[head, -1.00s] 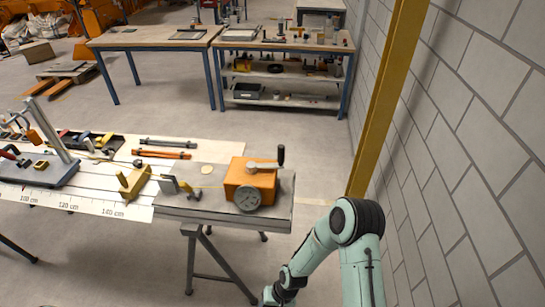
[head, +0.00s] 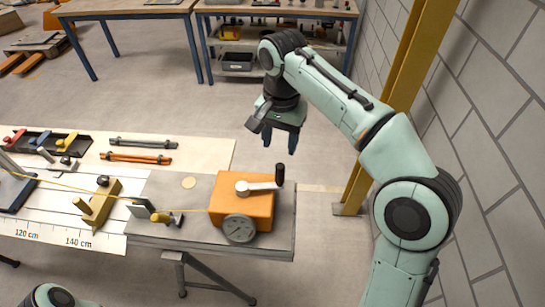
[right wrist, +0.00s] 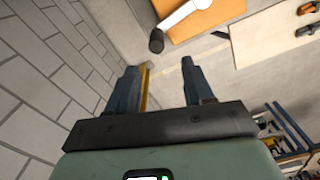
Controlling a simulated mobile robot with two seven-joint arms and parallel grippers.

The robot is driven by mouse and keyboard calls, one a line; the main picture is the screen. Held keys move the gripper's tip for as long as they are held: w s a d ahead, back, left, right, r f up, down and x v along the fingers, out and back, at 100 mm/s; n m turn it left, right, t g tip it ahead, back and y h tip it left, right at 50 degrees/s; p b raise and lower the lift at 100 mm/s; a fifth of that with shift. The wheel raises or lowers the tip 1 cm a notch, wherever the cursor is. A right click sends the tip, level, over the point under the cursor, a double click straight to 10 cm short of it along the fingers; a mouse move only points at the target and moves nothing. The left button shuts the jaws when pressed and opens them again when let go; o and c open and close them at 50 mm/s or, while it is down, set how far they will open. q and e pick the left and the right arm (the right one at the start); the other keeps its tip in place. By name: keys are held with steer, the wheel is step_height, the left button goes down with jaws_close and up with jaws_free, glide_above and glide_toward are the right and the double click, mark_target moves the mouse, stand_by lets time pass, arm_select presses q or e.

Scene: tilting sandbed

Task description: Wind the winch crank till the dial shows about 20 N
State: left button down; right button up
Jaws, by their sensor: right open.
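The orange winch box (head: 247,203) stands on the grey plate at the right end of the bench. Its crank has a pale arm (head: 258,187) on top and an upright black handle (head: 279,175) at the right end. The round dial (head: 239,228) is on its front face; its reading is too small to tell. My right gripper (head: 280,145) is open and empty, above and beyond the crank handle, apart from it. The right wrist view shows the open fingers (right wrist: 165,85) and the black handle (right wrist: 156,41) beyond them. My left gripper is not in view.
A yellow line (head: 140,198) runs left from the winch past a yellow block (head: 100,203). Orange and grey bars (head: 137,158) lie behind. A yellow post (head: 395,100) and block wall stand at the right.

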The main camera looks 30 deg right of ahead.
mark_target(279, 176)
steer(key=shift+s, duration=0.25)
step_height(279, 176, down, 12)
steer(key=b, duration=0.3)
steer(key=shift+s+r, duration=0.1)
steer(key=shift+s, duration=0.05)
steer(key=shift+f, duration=0.6)
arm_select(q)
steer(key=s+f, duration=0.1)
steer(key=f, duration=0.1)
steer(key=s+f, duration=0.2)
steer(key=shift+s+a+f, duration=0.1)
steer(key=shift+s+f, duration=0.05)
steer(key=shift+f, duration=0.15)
arm_select(e)
steer(key=shift+a, duration=0.1)
jaws_close()
